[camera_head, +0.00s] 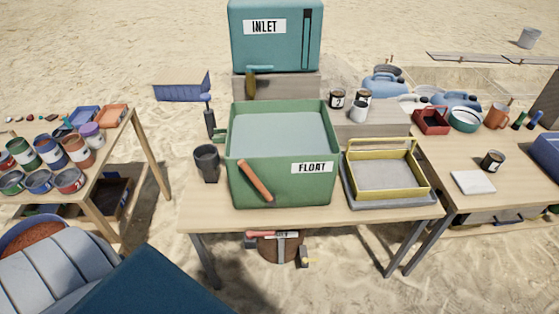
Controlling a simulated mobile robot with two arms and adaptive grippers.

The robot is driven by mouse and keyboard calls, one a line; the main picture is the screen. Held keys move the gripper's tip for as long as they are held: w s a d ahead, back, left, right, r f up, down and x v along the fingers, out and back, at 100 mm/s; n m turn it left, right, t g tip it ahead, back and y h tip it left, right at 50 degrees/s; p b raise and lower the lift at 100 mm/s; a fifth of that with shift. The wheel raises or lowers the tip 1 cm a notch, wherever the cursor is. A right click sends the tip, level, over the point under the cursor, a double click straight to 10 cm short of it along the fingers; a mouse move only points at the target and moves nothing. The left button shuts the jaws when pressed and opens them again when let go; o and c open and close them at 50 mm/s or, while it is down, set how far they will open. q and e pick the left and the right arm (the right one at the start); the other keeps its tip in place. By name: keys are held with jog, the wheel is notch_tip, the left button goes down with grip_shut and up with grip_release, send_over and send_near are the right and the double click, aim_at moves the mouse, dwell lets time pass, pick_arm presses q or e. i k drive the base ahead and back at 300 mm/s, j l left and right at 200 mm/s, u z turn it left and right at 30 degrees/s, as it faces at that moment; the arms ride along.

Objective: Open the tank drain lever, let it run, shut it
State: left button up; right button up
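The green tank labelled FLOAT (310,190) stands on the middle table, filled close to its rim with a pale grey-blue surface (280,135). An orange-brown drain lever (256,181) is on the left part of its front face. The lever slants from upper left to lower right. I cannot tell from this view whether the drain is open, and no flow shows. A teal INLET tank (275,45) stands higher behind it on a grey block. Neither of my grippers is in view.
A yellow-framed sieve in a grey tray (427,190) sits right of the tank. A dark cup (207,164) stands on its left. A side table (118,130) holds several paint cans. The right table (508,196) holds a jar and a white cloth. A bucket (281,249) stands under the table.

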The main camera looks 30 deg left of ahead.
aim_at(250, 235)
jog(key=u, duration=1.25)
